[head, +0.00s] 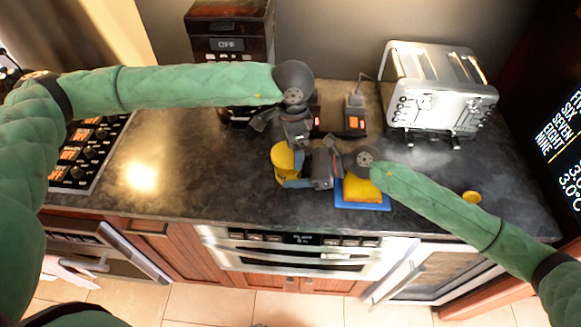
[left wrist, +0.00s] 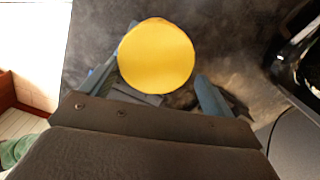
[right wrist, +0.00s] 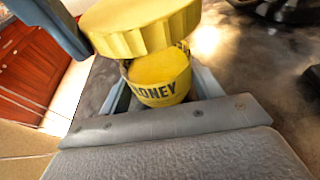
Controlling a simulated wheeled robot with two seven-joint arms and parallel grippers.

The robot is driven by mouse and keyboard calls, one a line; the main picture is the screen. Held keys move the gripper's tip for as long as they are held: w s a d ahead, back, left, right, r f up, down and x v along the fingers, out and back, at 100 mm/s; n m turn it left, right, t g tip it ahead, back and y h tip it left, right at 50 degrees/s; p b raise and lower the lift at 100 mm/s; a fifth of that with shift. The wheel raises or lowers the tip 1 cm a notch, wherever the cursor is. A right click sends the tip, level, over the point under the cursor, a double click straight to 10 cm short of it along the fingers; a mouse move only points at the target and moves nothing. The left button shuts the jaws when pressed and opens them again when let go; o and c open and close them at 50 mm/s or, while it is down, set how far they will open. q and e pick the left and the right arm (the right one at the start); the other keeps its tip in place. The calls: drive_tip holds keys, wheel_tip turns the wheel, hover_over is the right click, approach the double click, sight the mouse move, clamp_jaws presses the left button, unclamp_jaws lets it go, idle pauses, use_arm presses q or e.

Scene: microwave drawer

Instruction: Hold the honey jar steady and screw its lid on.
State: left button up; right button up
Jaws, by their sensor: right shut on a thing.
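The honey jar (right wrist: 160,92), with a yellow label reading HONEY, stands between the fingers of my right gripper (right wrist: 160,98), which is shut on it. The round yellow lid (right wrist: 143,28) is directly over the jar's mouth; I cannot tell whether it touches the rim.
A blue sponge-like block with a yellow top (head: 362,191) lies just right of the grippers. A toaster (head: 437,88) stands at the back right and a coffee machine (head: 230,40) at the back. A small yellow round thing (head: 472,197) lies at right.

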use_arm(q)
drive_tip(key=shift+s, duration=0.1)
drive_tip(key=n, duration=0.6)
drive_tip(key=shift+d+n, duration=0.1)
drive_tip(key=shift+n, duration=0.3)
drive_tip(key=n, duration=0.6)
drive_tip(key=shift+n, duration=0.4)
drive_tip(key=shift+c, duration=0.2)
